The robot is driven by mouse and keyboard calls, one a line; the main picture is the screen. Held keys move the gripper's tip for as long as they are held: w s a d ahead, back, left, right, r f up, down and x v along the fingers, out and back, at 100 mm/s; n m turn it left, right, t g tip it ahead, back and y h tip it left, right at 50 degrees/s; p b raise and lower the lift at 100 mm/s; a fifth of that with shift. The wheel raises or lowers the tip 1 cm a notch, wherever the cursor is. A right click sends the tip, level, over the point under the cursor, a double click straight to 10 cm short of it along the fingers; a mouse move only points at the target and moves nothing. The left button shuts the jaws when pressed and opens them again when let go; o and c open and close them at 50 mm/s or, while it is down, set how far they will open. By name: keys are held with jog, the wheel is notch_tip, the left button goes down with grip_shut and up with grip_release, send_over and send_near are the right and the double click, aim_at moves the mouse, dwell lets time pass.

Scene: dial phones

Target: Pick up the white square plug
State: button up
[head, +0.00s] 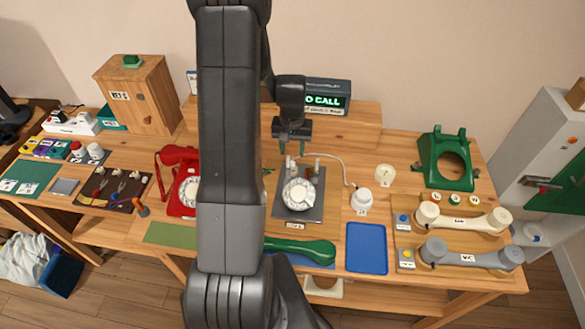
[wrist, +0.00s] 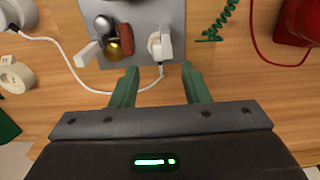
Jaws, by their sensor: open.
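A white plug (wrist: 160,46) with a white cord sits at the edge of the grey plate (wrist: 157,12) in the wrist view. It lies just beyond my fingertips, roughly centred between them, and nothing touches it. A second white block (wrist: 87,53), tilted and without a visible cord, is at the plate's corner to the left. My gripper (wrist: 160,78) is open and empty, its two green fingers apart. In the head view my gripper (head: 291,148) hangs over the back edge of the grey plate (head: 283,211), which carries a white dial (head: 300,194).
A dark red piece (wrist: 127,41), a gold knob (wrist: 113,50) and a grey knob (wrist: 103,24) stand close left of the plug. The cord (wrist: 110,91) loops beneath my fingers. A red phone (head: 181,185) is to the left, a green handset (head: 300,249) in front.

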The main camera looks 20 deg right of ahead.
aim_at(292, 162)
notch_tip(292, 162, down, 5)
jog(key=shift+f+b, duration=0.1)
jog(key=shift+b, duration=1.05)
grip_shut()
jog(key=shift+r, duration=0.2)
